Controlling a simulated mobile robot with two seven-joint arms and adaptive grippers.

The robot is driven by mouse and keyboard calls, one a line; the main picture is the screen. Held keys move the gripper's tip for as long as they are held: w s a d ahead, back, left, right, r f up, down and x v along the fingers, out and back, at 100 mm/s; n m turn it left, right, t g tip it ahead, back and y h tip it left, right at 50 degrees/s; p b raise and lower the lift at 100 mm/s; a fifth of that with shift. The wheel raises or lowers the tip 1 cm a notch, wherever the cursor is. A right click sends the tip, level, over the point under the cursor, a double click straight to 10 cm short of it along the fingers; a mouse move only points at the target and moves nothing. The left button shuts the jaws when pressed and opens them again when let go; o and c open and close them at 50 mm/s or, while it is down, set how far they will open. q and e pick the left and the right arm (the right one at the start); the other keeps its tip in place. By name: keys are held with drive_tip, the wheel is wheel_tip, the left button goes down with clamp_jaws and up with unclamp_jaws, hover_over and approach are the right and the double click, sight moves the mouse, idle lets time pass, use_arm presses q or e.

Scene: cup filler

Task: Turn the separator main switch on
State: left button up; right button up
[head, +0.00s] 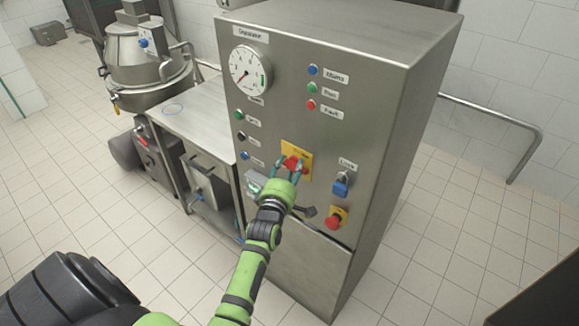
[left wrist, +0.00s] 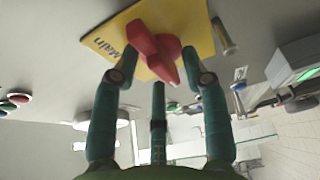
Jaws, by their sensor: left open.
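The main switch is a red rotary handle (left wrist: 154,50) on a yellow plate (left wrist: 188,18) lettered "Main" in the left wrist view. In the head view the yellow plate (head: 303,152) is on the front of the steel cabinet, with the red handle (head: 291,164) partly hidden by my gripper. My left gripper (head: 292,172) is open at the handle. In the left wrist view its teal fingers (left wrist: 160,82) stand on both sides of the handle's lower end; I cannot tell whether they touch it. My right gripper is not in view.
The steel cabinet (head: 330,125) also carries a gauge (head: 250,70), indicator lamps (head: 312,88), a blue padlock (head: 341,184) and a red emergency button (head: 334,218) on yellow. A steel table (head: 195,118) and separator vessel (head: 150,60) stand to the left.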

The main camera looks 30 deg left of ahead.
use_arm(q)
clamp_jaws()
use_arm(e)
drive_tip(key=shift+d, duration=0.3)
use_arm(q)
drive_tip(key=shift+f, duration=0.1)
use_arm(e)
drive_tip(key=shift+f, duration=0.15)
use_arm(q)
drive_tip(key=m+t+h+b, duration=0.1)
drive_tip(key=m+h+b, duration=0.1)
drive_tip(key=m+b, duration=0.2)
drive_tip(key=m+t+h+b, duration=0.2)
drive_tip(key=m+b, duration=0.2)
drive_tip(key=m, duration=0.6)
drive_tip(key=f+m+t+h+b, duration=0.1)
drive_tip(key=m+t+h+b, duration=0.1)
drive_tip(key=m, duration=0.6)
drive_tip(key=shift+h+b, duration=0.6)
drive_tip(key=shift+b, duration=0.35)
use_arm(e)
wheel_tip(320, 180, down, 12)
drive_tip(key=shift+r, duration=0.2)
use_arm(q)
drive_tip(key=shift+m, duration=0.4)
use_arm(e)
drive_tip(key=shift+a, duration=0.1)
